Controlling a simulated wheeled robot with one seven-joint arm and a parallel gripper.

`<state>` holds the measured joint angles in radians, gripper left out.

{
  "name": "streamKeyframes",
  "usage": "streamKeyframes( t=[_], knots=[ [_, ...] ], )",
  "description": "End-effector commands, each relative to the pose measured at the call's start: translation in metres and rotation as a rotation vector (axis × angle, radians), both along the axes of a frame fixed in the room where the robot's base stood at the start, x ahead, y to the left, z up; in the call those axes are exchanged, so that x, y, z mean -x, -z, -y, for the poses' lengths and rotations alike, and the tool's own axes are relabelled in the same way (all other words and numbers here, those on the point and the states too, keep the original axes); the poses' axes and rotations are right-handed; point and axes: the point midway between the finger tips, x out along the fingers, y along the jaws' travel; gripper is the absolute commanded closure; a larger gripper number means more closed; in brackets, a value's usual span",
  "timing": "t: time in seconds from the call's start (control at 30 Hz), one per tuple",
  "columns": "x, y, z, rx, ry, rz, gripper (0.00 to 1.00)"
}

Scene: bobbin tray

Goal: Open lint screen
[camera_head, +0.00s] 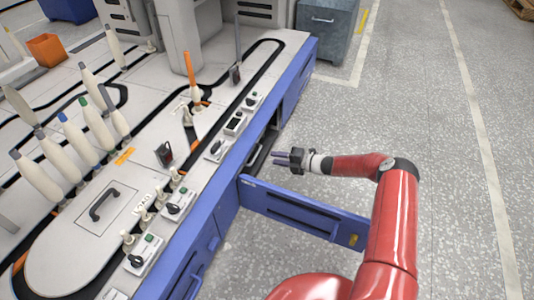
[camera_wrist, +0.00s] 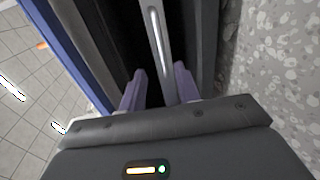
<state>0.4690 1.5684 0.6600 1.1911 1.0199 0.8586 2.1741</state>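A blue door (camera_head: 290,207) on the front of the machine stands swung out, and a dark compartment (camera_head: 262,152) shows beside it. My gripper (camera_head: 275,157) is at this opening, above the open door in the picture. In the wrist view, my gripper's two purple fingers (camera_wrist: 159,88) are apart and point into the dark opening. A pale metal bar (camera_wrist: 158,40) with a slot runs lengthwise ahead, in line with the gap between the fingers. It may belong to the lint screen, but I cannot tell. I cannot tell whether the fingers touch it.
The machine top (camera_head: 95,235) carries several bobbins and control boxes. A blue-grey cabinet (camera_head: 327,27) stands at the back. The speckled floor (camera_head: 460,170) to the right is clear. The open door lies close below my forearm in the picture.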

Motion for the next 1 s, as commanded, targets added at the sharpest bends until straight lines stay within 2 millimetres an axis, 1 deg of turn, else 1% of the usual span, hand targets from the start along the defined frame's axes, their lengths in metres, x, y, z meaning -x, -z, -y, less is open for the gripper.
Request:
streamKeyframes(
  t=[0.07,0.17,0.4,0.5,0.6,0.7,0.93,0.97,1.0],
  knots=[
    [-0.001,0.005,-0.002,-0.014,0.013,-0.018,0.68],
    [-0.005,0.008,-0.011,-0.015,0.014,-0.020,0.68],
    [-0.017,0.016,-0.047,-0.013,0.011,-0.018,0.68],
    [-0.022,0.018,-0.060,-0.013,0.011,-0.018,0.68],
    [-0.024,0.020,-0.067,-0.013,0.011,-0.018,0.68],
    [-0.026,0.020,-0.071,-0.012,0.011,-0.017,0.68],
    [-0.026,0.020,-0.071,-0.012,0.012,-0.017,0.68],
    [-0.026,0.020,-0.071,-0.012,0.011,-0.017,0.70],
    [-0.026,0.020,-0.071,-0.012,0.011,-0.017,0.76]
  ],
)
